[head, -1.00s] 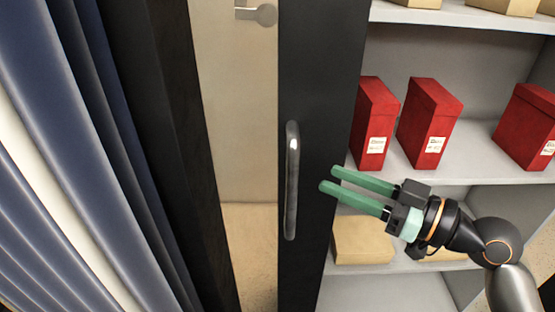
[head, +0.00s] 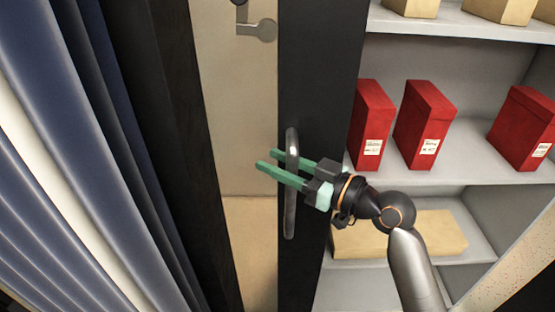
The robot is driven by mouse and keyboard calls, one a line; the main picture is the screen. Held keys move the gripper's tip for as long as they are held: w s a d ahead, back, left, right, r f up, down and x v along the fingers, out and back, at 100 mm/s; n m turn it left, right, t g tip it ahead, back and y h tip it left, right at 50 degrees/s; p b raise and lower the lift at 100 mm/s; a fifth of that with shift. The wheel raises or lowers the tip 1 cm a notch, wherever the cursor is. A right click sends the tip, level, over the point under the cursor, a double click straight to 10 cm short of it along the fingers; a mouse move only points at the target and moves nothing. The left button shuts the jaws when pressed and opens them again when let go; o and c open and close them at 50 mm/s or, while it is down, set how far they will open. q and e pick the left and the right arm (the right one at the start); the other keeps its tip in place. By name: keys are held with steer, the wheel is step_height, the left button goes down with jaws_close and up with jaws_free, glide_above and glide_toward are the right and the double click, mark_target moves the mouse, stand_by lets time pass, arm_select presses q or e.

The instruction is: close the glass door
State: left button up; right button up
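The glass door has a dark frame (head: 321,70) and a clear pane showing a beige surface behind it. It stands open in front of the left part of the shelving. A vertical metal bar handle (head: 290,215) is on its right frame strip. My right gripper (head: 265,159) reaches in from the right at the handle's upper half. Its two green fingers are apart, one in front of the bar and one behind it, with the tips past it to the left. I cannot tell whether they touch the bar. My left gripper is out of view.
Red archival boxes (head: 425,120) stand on the middle shelf (head: 465,165), with tan boxes (head: 500,10) above and a flat tan box (head: 420,235) below. Blue-grey upright folds (head: 60,130) fill the left side. A lever handle (head: 260,30) shows through the glass.

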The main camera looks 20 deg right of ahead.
jaws_close()
stand_by(1.4)
